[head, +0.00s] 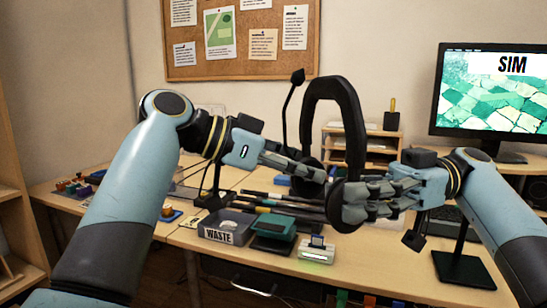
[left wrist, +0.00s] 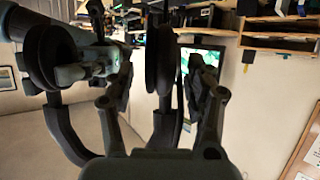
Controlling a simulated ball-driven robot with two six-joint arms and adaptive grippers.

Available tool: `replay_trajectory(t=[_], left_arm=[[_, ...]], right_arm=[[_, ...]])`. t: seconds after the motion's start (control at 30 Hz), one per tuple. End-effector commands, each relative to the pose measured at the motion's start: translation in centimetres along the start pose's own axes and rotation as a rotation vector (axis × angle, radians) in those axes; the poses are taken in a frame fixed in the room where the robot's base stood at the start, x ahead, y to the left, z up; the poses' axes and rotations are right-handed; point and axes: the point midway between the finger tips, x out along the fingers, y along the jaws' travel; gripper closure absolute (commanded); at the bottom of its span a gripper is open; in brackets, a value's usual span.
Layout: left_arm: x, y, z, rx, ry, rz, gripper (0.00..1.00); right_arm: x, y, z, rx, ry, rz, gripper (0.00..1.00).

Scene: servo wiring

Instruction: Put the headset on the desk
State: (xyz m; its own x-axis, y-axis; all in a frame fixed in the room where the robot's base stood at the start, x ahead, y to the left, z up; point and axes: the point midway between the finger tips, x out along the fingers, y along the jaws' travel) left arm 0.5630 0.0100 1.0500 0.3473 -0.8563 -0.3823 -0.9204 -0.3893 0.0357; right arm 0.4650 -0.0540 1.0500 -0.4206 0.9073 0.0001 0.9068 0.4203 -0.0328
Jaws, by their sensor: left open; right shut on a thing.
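The black headset (head: 349,105) is held in the air above the desk (head: 390,272), band upward, with its microphone boom (head: 292,95) sticking up on the left. My right gripper (head: 362,203) is shut on the near ear cup. My left gripper (head: 312,172) is open at the far ear cup. In the left wrist view the headset's ear cup (left wrist: 160,52) shows between the open fingers of my left gripper (left wrist: 160,85); contact cannot be told. The other cup (left wrist: 50,57) is at my right gripper (left wrist: 88,68) there.
A grey WASTE bin (head: 224,229), a green-topped box (head: 273,226) and a small white device (head: 317,252) stand below the grippers. A monitor (head: 490,95) and a black stand base (head: 463,269) are at right. Bare desk lies between the device and the stand.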

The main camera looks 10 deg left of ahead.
Motion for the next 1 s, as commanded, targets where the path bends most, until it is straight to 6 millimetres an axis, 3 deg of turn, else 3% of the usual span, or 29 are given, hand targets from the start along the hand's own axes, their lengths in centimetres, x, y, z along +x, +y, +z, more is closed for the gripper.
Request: replay_trajectory(t=[0.2,0.47,0.9,0.97,1.0], left_arm=[[1.6,0.0,0.0,0.000,-0.001,0.000,0.46],[1.8,0.0,0.0,0.001,-0.001,0.000,0.46],[1.7,0.1,0.0,0.000,0.000,0.002,1.00],[1.7,0.1,0.0,0.000,0.000,0.002,1.00],[1.7,0.1,-0.1,0.001,0.001,0.002,1.00]], right_arm=[[0.0,0.0,-0.1,-0.001,0.000,0.000,1.00],[0.0,0.0,-0.1,-0.002,0.000,0.000,1.00],[0.0,0.0,-0.1,-0.001,0.000,0.001,1.00],[0.0,0.1,-0.1,-0.001,0.000,0.002,1.00],[0.0,0.1,-0.1,-0.001,0.000,0.002,0.72]])
